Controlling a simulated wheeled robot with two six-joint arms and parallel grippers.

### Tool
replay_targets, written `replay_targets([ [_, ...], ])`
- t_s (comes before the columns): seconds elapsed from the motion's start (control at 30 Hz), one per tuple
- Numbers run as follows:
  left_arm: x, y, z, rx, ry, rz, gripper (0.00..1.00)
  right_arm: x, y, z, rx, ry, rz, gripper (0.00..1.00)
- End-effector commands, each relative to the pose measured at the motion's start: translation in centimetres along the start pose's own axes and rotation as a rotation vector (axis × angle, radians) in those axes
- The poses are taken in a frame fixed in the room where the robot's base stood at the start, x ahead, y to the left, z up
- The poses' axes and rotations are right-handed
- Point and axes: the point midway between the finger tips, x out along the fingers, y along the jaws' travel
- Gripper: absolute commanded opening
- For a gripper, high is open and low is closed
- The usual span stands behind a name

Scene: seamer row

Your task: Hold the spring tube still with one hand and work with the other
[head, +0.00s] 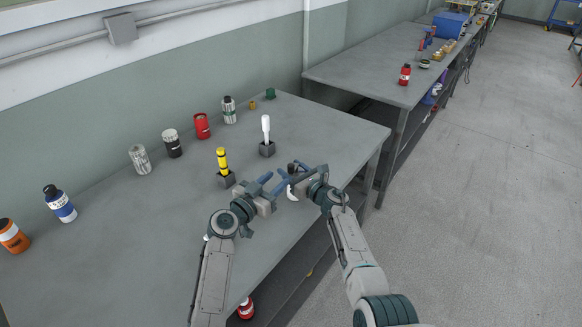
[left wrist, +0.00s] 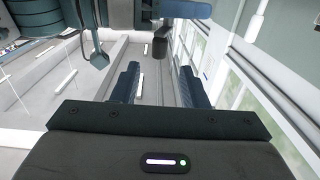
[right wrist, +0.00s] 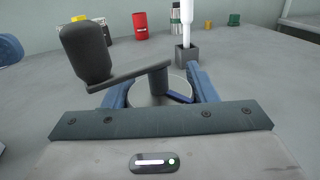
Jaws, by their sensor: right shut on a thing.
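A pale round-topped tube (right wrist: 150,96) sits between the fingers of my right gripper (right wrist: 155,88) in the right wrist view; the gripper is shut on it. A dark crank arm (right wrist: 130,74) on its top ends in a dark upright knob (right wrist: 86,52). In the head view a pale part of the tube (head: 292,193) shows below my right gripper (head: 288,179); most of it is hidden. My left gripper (head: 274,181) is open and empty beside it. In the left wrist view the knob (left wrist: 160,43) is ahead of the open fingers (left wrist: 159,75), apart from them.
A yellow-and-black tool (head: 222,161) and a white-handled tool (head: 266,128) stand in dark blocks on the grey bench (head: 320,128). Several cans and bottles, including a red can (head: 201,126), line the back. A second bench (head: 360,72) stands beyond; floor is free at right.

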Motion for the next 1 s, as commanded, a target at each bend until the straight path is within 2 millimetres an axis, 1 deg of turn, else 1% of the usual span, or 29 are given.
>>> replay_targets([
  [0.03,1.3,0.0,-0.1,-0.002,0.001,0.002,0.4,0.0,0.0,0.0,0.0,0.0,0.0,0.25],
  [0.2,4.7,0.1,-0.1,-0.004,0.001,0.003,0.4,0.0,0.0,0.0,0.0,0.0,0.0,0.25],
  [0.3,6.2,0.0,0.0,-0.003,-0.001,0.002,0.4,0.0,0.0,0.0,0.0,0.0,0.0,0.25],
  [0.4,7.3,0.0,0.0,-0.003,0.0,0.002,0.4,0.0,0.0,0.0,0.0,0.0,0.0,0.25],
  [0.6,8.2,0.0,0.0,-0.003,-0.001,0.002,0.4,0.0,0.0,0.0,0.0,0.0,0.0,0.25],
  [0.83,8.3,0.1,0.0,-0.003,-0.001,0.002,0.4,0.0,0.0,0.0,0.0,0.0,0.0,0.25],
  [0.87,8.3,0.1,0.0,-0.003,-0.001,0.002,0.36,0.0,0.0,0.0,0.0,0.0,0.0,0.25],
  [1.0,8.2,0.1,0.0,-0.003,-0.001,0.002,0.08,0.0,0.0,0.0,0.0,0.0,0.0,0.25],
])
